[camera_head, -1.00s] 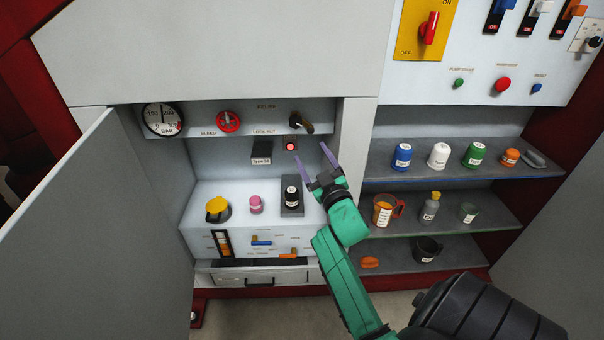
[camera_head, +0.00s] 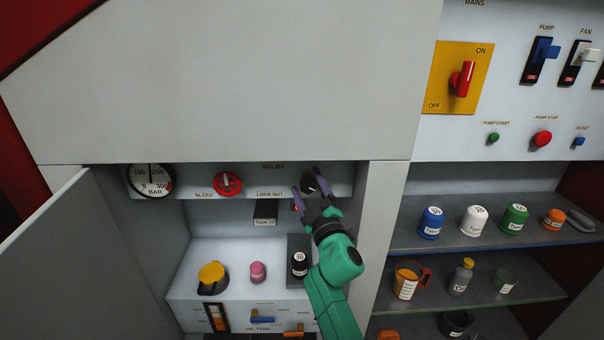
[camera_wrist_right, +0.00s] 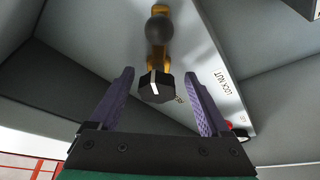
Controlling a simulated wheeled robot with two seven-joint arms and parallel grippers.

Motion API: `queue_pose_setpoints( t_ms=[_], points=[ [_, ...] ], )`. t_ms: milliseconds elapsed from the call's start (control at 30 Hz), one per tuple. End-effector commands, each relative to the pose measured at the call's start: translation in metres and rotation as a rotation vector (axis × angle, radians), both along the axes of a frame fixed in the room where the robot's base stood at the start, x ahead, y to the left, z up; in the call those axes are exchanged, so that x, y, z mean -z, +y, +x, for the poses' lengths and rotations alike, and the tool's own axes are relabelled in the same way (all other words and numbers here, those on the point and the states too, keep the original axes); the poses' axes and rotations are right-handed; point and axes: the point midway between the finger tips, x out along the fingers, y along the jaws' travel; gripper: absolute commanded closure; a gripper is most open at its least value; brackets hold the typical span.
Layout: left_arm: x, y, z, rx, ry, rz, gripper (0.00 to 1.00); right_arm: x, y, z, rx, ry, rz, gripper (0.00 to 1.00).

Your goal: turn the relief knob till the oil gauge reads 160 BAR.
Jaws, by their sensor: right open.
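The relief knob (camera_wrist_right: 155,88) is dark with a white line on its face. It lies between the two purple fingers of my right gripper (camera_wrist_right: 158,75) in the wrist view, with a visible gap on each side. An orange bar with a dark ball (camera_wrist_right: 158,30) extends beyond it. In the head view my right gripper (camera_head: 308,182) is open under the RELIEF label and largely covers the knob. The round oil gauge (camera_head: 151,182) is at the left; its top edge is cut by the upper panel. Its needle seems to point nearly straight up, between 100 and 200. My left gripper is out of view.
A red bleed knob (camera_head: 228,184) is on the same strip. Shelves (camera_head: 480,238) with containers are at the right.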

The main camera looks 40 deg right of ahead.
Motion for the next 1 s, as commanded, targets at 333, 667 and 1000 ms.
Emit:
queue_pose_setpoints(
  t_ms=[333, 667, 1000],
  points=[
    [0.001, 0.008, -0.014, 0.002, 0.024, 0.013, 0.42, 0.0, 0.0, 0.0, 0.0, 0.0, 0.001, 0.57],
    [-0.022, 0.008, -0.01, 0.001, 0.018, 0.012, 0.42, -0.007, 0.0, 0.0, -0.001, 0.064, -0.078, 1.0],
    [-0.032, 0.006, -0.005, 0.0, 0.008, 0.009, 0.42, 0.0, 0.0, 0.0, 0.0, 0.137, -0.18, 1.0]
  ],
)
